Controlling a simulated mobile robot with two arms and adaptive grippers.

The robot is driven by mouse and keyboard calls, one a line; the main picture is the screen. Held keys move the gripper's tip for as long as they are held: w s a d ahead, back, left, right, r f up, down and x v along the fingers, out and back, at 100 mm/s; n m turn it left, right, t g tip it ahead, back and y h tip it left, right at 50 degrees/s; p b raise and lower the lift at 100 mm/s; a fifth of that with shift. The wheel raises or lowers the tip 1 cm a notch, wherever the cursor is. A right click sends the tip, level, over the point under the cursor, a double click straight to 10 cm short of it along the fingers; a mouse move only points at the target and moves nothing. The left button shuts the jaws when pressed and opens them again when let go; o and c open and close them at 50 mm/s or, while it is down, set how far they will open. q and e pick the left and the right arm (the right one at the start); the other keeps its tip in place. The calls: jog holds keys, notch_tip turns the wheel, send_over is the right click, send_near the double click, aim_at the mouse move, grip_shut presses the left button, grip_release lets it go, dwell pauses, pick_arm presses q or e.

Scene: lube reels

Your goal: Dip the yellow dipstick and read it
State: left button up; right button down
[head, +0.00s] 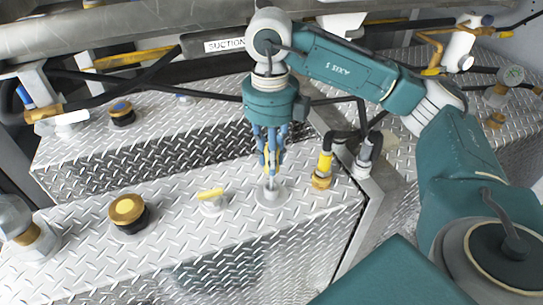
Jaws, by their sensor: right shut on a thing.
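My right gripper (272,145) points straight down above the front diamond-plate tank (170,245). Its blue fingers are shut on the yellow dipstick (272,160), whose yellow part shows between them. A thin, pale metal length shows below the fingers, over a round silver fitting (271,196) on the tank top. The dipstick looks upright and in line with this fitting. How far it sits inside cannot be told, and no level marks are readable. My left gripper is not in view.
Left of the fitting are a yellow-handled silver cap (211,199) and a brass-topped black cap (128,212). A yellow-and-brass fitting (323,172) with a black hose stands close right. Pipes and a "SUCTION" label (225,44) are behind.

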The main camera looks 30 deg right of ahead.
jog(key=shift+d+f+b, duration=0.1)
jog(key=shift+f+b, duration=0.2)
jog(key=shift+f, duration=0.6)
jog(key=shift+f+b, duration=0.85)
jog(key=shift+b, duration=0.15)
jog(key=shift+f+b, duration=0.45)
jog(key=shift+f, duration=0.2)
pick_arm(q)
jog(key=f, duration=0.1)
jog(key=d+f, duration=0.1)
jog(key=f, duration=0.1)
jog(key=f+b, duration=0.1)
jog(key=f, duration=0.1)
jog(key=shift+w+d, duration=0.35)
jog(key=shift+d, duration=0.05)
pick_arm(e)
jog(key=shift+f, duration=0.7)
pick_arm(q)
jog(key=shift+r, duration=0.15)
pick_arm(e)
jog(key=shift+r, duration=0.15)
